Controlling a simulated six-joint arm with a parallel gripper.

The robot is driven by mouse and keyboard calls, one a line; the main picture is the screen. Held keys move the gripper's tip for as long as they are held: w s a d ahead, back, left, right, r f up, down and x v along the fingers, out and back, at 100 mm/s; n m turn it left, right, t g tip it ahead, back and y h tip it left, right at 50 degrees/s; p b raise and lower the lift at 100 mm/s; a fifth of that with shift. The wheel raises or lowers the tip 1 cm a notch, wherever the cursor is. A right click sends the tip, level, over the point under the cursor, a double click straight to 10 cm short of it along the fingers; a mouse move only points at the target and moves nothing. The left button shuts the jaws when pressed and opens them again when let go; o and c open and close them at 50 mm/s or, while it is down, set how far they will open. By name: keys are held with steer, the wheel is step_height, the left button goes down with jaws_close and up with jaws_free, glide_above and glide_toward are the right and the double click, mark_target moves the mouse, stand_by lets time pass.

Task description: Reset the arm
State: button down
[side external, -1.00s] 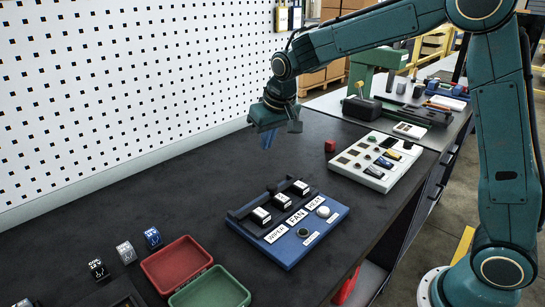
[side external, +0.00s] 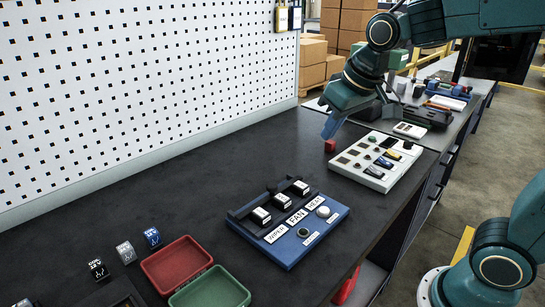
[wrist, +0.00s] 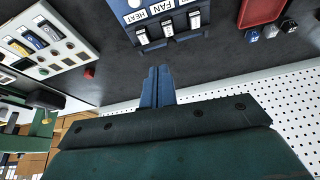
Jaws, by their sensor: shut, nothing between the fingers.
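My gripper (side external: 331,126) is in the air above the back of the dark bench, near the red cube and the light control panel in the side view. Its blue fingers are together and hold nothing. In the wrist view the fingers (wrist: 157,86) point toward the blue switch panel, which lies beyond them.
A blue panel (side external: 250,240) labelled WIPER, FAN and HEAT lies on the bench. A light panel (side external: 345,170) with switches and a red cube (side external: 330,146) are behind it. A red tray (side external: 178,266), a green tray (side external: 210,292) and small blocks (side external: 152,237) lie at front left.

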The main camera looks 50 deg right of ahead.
steer(key=s+f+n, duration=0.1)
steer(key=s+f, duration=0.1)
steer(key=s, duration=1.3)
steer(key=shift+s+t, duration=0.4)
